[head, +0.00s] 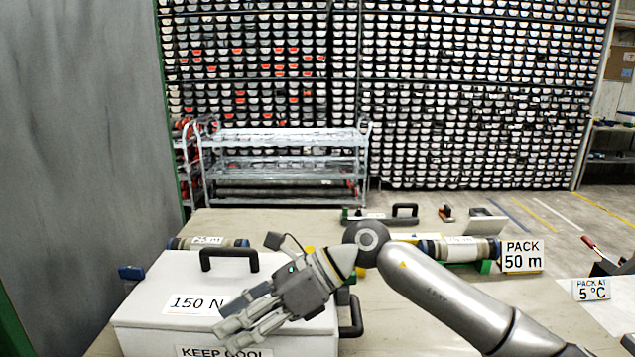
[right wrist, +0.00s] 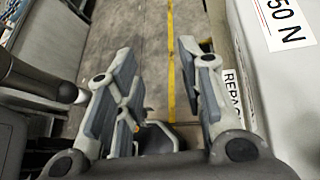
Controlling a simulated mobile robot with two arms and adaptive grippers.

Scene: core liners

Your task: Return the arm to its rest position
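My right arm (head: 445,295) comes in from the lower right and reaches left across the table. My right gripper (head: 230,322) is in front of and above the white cool box (head: 145,300), hiding part of its "150 N" label. Its fingers point down to the left. In the right wrist view the fingers (right wrist: 155,58) stand apart with nothing between them, and the box (right wrist: 285,85) is at the right. I cannot tell whether the gripper touches the box. My left gripper is not in view.
A core liner (head: 190,243) lies behind the box's black handle (head: 230,252). Another liner (head: 470,250) lies by the "PACK 50 m" sign (head: 521,256). A black-handled case (head: 380,218) is at the table's back edge. The table (head: 400,325) has bare room near my forearm.

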